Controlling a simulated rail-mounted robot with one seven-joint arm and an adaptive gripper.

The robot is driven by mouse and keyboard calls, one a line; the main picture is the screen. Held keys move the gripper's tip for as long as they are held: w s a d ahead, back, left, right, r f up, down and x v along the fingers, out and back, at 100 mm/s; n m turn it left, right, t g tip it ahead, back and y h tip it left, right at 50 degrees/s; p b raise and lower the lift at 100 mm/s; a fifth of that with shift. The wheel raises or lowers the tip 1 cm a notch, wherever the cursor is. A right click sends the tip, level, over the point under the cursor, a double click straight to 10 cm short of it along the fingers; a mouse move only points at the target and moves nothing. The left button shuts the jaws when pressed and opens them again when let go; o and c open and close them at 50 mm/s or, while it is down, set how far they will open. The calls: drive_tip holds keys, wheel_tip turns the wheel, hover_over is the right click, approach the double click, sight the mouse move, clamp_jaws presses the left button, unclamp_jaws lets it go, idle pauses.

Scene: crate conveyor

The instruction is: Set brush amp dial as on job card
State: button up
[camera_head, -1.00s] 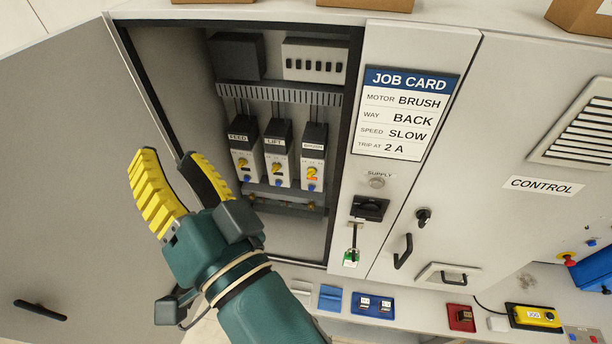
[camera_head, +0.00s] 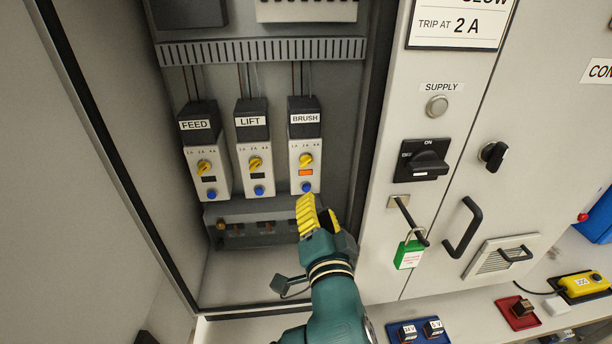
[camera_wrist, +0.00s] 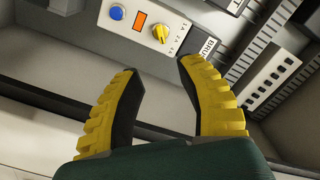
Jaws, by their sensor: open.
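The BRUSH unit (camera_head: 305,147) is the rightmost of three motor units in the open cabinet. Its yellow amp dial (camera_head: 305,160) sits under the marks 1A, 2A, 4A, above an orange window and a blue button (camera_head: 306,187). The dial's pointer looks turned toward the upper right, but its exact mark is hard to read. The dial also shows in the wrist view (camera_wrist: 160,33), ahead of my fingers. My gripper (camera_head: 318,205) is open and empty, just below the BRUSH unit and apart from it. The job card (camera_head: 460,26) reads TRIP AT 2 A; its top is cut off.
The FEED unit (camera_head: 205,152) and LIFT unit (camera_head: 253,148) stand left of BRUSH. A slotted duct (camera_head: 262,51) runs above. Right of the opening are a black supply switch (camera_head: 424,160) and a green tagged padlock (camera_head: 409,254). The cabinet floor is largely clear.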

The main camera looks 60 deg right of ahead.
sight(306, 165)
drive_tip(key=x, duration=1.5)
drive_tip(key=shift+r+b, duration=0.1)
drive_tip(key=shift+b, duration=0.2)
clamp_jaws()
